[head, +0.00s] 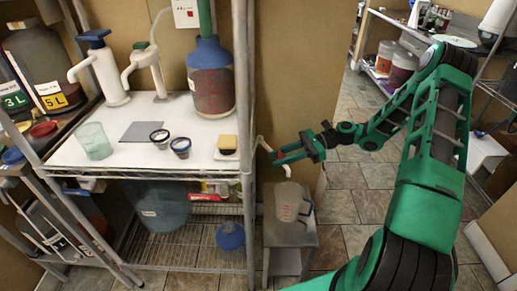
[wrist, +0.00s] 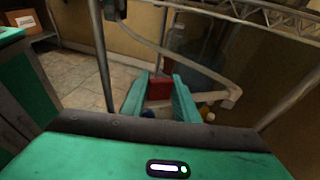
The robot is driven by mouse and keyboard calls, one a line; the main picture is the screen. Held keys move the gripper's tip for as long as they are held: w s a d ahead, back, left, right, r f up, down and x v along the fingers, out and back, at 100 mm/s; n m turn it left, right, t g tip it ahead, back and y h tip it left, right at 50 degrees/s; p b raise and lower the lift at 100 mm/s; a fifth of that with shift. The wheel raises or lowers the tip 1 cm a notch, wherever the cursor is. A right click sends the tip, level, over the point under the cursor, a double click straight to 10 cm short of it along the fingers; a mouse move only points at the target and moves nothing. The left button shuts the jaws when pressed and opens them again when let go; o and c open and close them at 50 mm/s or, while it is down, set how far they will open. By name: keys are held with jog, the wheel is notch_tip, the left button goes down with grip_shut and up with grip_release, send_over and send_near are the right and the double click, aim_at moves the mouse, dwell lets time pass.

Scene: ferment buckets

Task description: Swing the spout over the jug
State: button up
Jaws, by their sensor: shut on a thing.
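The white bent spout (head: 263,143) sticks out past the right post of the shelf, and its tip turns down near the jug. It also shows in the wrist view (wrist: 190,60) as a pale pipe with an elbow to the right of my fingers. The grey see-through jug (head: 290,203) with red marks stands below the spout. My gripper (head: 279,157) is beside the spout, above the jug. In the wrist view a red piece (wrist: 160,88) sits between the fingertips. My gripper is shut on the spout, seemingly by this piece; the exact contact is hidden.
The jug stands on a low grey stool (head: 292,236). The shelf post (head: 242,120) stands close left of my gripper. The white shelf top (head: 105,152) holds small cups, a glass and pump bottles. Tiled floor (head: 350,190) is open behind my arm.

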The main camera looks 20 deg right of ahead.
jog(key=shift+d+f, duration=0.1)
jog(key=shift+d, duration=0.2)
jog(key=shift+w+d+n+g, duration=0.25)
jog(key=shift+d+n+g, duration=0.2)
jog(key=shift+d, duration=0.4)
jog(key=o, duration=1)
jog(key=shift+c, duration=0.2)
jog(key=v, duration=0.7)
jog(key=shift+w+a, duration=0.1)
jog(key=shift+w, duration=0.05)
